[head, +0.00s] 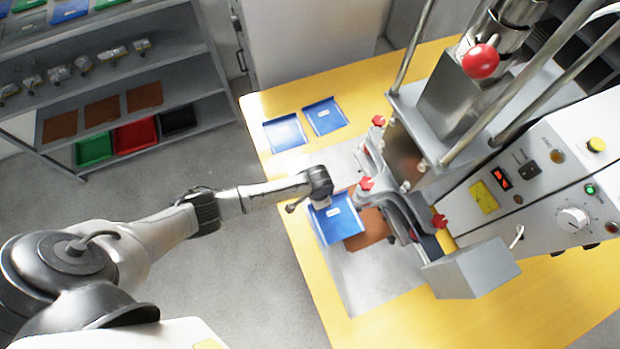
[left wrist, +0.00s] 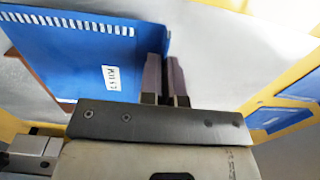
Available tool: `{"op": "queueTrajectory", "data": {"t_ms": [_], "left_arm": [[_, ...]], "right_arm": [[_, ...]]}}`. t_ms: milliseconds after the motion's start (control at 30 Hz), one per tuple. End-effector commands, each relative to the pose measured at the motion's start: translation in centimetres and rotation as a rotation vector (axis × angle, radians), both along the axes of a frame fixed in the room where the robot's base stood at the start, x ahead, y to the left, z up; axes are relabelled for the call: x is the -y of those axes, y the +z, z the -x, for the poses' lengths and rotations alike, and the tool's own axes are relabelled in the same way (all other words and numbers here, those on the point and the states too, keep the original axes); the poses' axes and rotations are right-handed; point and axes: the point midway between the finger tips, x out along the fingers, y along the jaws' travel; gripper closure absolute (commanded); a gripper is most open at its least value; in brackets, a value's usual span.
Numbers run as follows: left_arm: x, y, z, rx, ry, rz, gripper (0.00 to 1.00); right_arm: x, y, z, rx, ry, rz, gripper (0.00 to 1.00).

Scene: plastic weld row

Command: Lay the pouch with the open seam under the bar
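A blue pouch (head: 336,222) with a white label lies or hovers at the near side of the press, partly over a brown sheet (head: 368,229). In the left wrist view the pouch (left wrist: 75,60) shows a row of white stripes along its far edge. My left gripper (head: 318,198) is at its upper left edge in the head view. In the left wrist view the fingers (left wrist: 164,75) are close together with the pouch's edge between them. The grey bar assembly (head: 402,203) of the press stands just right of the pouch, with red knobs. My right gripper is not in view.
Two more blue pouches (head: 285,132) (head: 325,116) lie at the back of the yellow table (head: 285,93). The press control box (head: 545,180) and a grey block (head: 470,268) stand at right. A shelf (head: 190,55) with trays is at the back left.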

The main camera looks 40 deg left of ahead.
Motion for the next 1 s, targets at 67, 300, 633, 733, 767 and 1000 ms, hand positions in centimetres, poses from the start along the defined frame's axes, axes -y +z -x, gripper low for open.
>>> {"op": "queueTrajectory", "data": {"t_ms": [67, 300, 633, 733, 767, 1000], "left_arm": [[0.5, -0.4, -0.8, 0.002, 0.000, 0.001, 1.00], [1.5, -0.5, -2.8, 0.001, 0.001, 0.000, 1.00], [3.1, -0.6, -5.6, 0.002, 0.001, 0.000, 1.00], [3.6, -0.6, -6.3, 0.002, 0.000, 0.001, 1.00], [3.7, -0.7, -6.6, 0.002, 0.001, 0.000, 1.00], [4.6, -0.7, -8.3, 0.001, 0.001, 0.000, 1.00]], "right_arm": [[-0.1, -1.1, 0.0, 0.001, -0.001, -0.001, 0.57], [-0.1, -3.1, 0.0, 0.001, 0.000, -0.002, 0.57], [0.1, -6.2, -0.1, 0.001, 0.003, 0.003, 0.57], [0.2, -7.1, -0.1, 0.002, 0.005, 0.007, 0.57], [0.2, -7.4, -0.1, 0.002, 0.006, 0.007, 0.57], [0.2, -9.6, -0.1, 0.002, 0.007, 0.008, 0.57]]}}
